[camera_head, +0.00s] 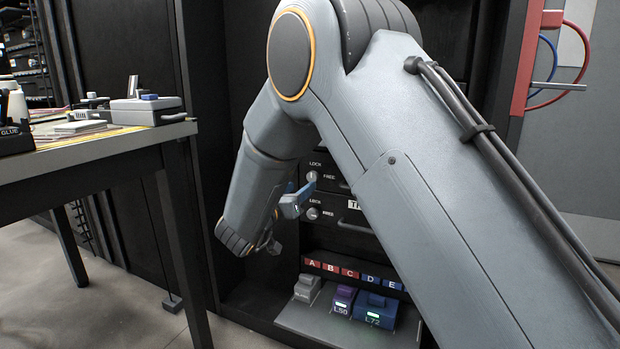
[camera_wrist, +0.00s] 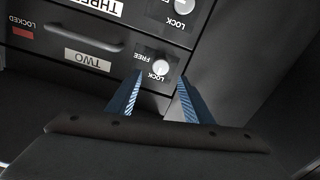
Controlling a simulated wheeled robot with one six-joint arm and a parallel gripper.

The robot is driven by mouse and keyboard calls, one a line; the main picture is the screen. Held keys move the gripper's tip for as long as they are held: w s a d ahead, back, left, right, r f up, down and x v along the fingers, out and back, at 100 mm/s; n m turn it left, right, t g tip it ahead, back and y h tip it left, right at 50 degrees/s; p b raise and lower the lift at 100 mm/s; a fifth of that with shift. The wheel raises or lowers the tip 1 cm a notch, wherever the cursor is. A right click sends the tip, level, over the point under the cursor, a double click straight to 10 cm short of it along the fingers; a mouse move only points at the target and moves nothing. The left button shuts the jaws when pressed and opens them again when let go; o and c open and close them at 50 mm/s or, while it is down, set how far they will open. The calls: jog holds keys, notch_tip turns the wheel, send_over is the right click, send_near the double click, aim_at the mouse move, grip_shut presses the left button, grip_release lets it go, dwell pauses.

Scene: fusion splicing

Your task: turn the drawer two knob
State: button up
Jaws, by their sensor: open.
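The drawer two knob (camera_wrist: 160,67) is a small white round knob between the words LOCK and FREE, upside down in the wrist view. It sits beside the TWO label (camera_wrist: 87,60). In the head view I take it to be the upper knob (camera_head: 312,176). My gripper (camera_wrist: 160,79) is open, its two blue fingers apart with the knob showing beyond the gap between their tips. I cannot tell how near the tips are to the panel. In the head view, part of the blue gripper (camera_head: 291,205) shows left of the knobs.
The drawer three knob (camera_wrist: 181,6) is close by, also seen as the lower knob (camera_head: 313,213). A dark drawer handle (camera_wrist: 85,38) and a red LOCKED marker (camera_wrist: 22,31) are on drawer two. A workbench (camera_head: 90,150) stands left. Coloured blocks (camera_head: 374,309) sit on a low shelf.

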aim_at(311, 178)
jog(key=b+x, duration=0.3)
jog(key=x, duration=0.3)
jog(key=shift+w+f, duration=0.15)
jog(key=shift+w, duration=0.2)
jog(key=shift+w+d+b, duration=0.25)
jog(key=shift+w+b, duration=0.2)
jog(key=shift+w, duration=0.25)
jog(key=shift+c, duration=0.4)
jog(key=c, duration=1)
